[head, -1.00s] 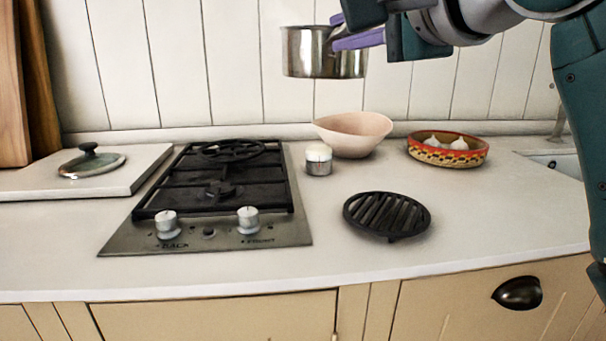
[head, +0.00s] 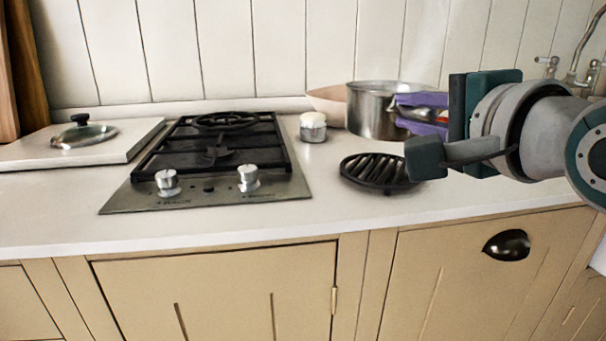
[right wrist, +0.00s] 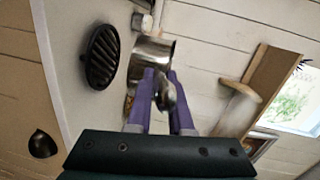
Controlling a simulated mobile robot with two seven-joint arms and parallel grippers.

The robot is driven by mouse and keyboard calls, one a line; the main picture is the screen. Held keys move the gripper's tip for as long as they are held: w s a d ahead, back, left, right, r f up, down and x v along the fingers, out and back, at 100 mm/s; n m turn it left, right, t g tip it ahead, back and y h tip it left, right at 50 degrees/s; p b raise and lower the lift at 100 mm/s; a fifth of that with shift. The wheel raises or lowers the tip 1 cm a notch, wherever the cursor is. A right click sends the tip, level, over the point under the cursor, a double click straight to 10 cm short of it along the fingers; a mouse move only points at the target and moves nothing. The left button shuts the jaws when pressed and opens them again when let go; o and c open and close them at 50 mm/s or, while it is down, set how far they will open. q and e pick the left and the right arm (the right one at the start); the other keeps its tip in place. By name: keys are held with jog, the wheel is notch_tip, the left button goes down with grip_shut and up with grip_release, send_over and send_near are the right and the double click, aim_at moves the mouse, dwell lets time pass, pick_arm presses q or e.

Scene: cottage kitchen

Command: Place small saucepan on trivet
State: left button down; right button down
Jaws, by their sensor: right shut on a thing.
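The small steel saucepan (head: 372,112) is held upright by my right gripper (head: 422,113), whose purple fingers are shut on its handle. In the head view the pan overlaps the space just behind and above the black round trivet (head: 376,172). The trivet lies on the counter right of the hob. In the right wrist view the saucepan (right wrist: 152,55) is beyond the fingers (right wrist: 166,95), and the trivet (right wrist: 102,56) lies to its left, uncovered. The exact height of the pan above the counter is hard to tell. My left gripper is not in view.
A gas hob (head: 215,160) fills the counter's middle left. A small white-topped jar (head: 313,127) stands between hob and pan. A pinkish bowl (head: 328,103) is partly hidden behind the pan. A glass lid (head: 84,134) lies on a white board (head: 130,140) at left.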

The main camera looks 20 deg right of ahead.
notch_tip(320, 180, down, 6)
jog(key=b, duration=0.1)
jog(key=shift+b, duration=0.4)
